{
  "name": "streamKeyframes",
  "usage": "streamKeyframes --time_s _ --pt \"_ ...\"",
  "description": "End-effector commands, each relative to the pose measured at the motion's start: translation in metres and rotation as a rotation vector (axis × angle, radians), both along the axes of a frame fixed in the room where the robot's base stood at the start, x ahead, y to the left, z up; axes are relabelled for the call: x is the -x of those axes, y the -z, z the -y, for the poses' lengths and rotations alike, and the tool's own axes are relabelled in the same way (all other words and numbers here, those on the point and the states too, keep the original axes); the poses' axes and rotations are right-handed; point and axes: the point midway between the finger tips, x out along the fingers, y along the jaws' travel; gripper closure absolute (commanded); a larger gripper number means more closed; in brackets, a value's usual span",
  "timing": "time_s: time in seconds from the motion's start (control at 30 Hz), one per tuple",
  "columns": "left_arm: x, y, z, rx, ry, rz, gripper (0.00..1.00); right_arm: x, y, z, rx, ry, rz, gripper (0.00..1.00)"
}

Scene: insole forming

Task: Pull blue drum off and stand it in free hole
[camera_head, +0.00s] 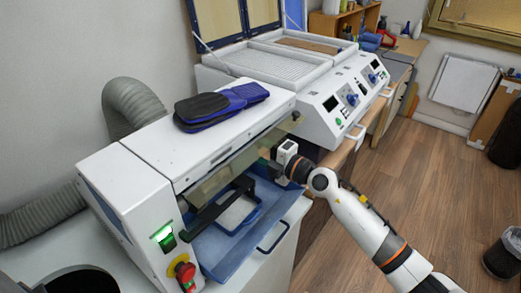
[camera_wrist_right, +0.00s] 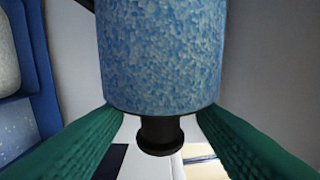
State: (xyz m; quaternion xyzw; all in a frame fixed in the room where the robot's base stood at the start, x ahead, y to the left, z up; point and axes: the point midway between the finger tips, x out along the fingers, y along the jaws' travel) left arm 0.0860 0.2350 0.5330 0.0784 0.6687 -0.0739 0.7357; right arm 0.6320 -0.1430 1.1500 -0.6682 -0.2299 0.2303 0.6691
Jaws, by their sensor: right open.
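The blue drum (camera_wrist_right: 160,55) is a speckled blue cylinder that fills the upper middle of the right wrist view. A dark spindle or knob (camera_wrist_right: 160,135) sticks out of its near end. My right gripper (camera_wrist_right: 160,112) is open, with its green ridged fingers on either side of the drum's near end. I cannot tell whether they touch it. In the head view my right gripper (camera_head: 274,163) is at the front opening of the white machine (camera_head: 170,150), and the drum is not clearly seen there. No free hole can be made out. My left gripper is not in view.
A control panel (camera_head: 350,100) stands behind. The wooden floor (camera_head: 430,190) at the right is mostly clear, with a bin (camera_head: 503,258).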

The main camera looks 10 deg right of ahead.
Motion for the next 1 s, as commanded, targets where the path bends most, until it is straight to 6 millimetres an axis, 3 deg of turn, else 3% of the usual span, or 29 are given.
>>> streamKeyframes --time_s 0.13,0.43,1.0 --pt "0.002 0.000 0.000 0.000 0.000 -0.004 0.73 0.000 0.000 0.000 0.000 0.000 0.000 0.51" --pt "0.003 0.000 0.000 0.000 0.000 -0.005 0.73 0.000 0.000 0.000 0.001 0.000 0.001 1.00" --pt "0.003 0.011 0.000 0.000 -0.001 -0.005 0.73 -0.009 0.001 0.012 0.002 0.002 0.001 1.00"
